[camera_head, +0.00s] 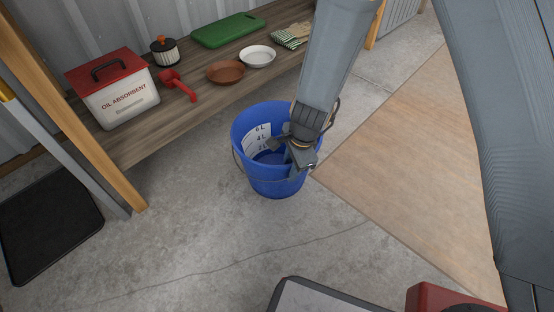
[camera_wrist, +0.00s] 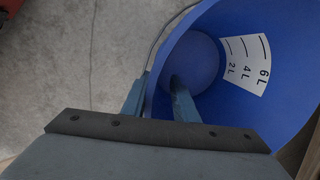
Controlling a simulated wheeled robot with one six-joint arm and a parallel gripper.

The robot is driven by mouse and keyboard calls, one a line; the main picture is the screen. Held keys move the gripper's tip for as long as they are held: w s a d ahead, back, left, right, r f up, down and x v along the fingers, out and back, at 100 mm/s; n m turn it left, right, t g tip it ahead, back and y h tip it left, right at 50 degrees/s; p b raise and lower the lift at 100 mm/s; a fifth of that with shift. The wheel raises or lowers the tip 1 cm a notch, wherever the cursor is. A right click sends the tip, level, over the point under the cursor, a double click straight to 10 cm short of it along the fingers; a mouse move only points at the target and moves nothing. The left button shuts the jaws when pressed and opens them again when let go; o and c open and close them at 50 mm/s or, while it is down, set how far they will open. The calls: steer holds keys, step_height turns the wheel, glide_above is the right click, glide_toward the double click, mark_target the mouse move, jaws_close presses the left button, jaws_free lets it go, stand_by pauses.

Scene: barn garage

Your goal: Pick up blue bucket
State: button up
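The blue bucket (camera_head: 262,180) stands upright on the concrete floor beside the low wooden shelf. White 2 L, 4 L and 6 L marks show on its inner wall, and its inside looks empty. A thin wire handle hangs at its side. My gripper (camera_head: 292,152) is at the right, near part of the bucket's rim. In the wrist view the bucket (camera_wrist: 215,95) fills the right side. One finger of my gripper (camera_wrist: 158,88) is outside the wall and the other inside. A gap shows between the fingertips, with the wall between them; contact is hard to tell.
The wooden shelf (camera_head: 140,147) holds an oil absorbent box (camera_head: 122,103), a red scoop (camera_head: 178,86), bowls and a green board (camera_head: 228,30). A black mat (camera_head: 45,225) lies left. A wooden panel (camera_head: 410,160) lies right. Bare floor (camera_head: 200,250) is in front.

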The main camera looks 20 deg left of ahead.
steer(key=shift+f, duration=0.25)
stand_by(0.4)
jaws_close()
stand_by(1.4)
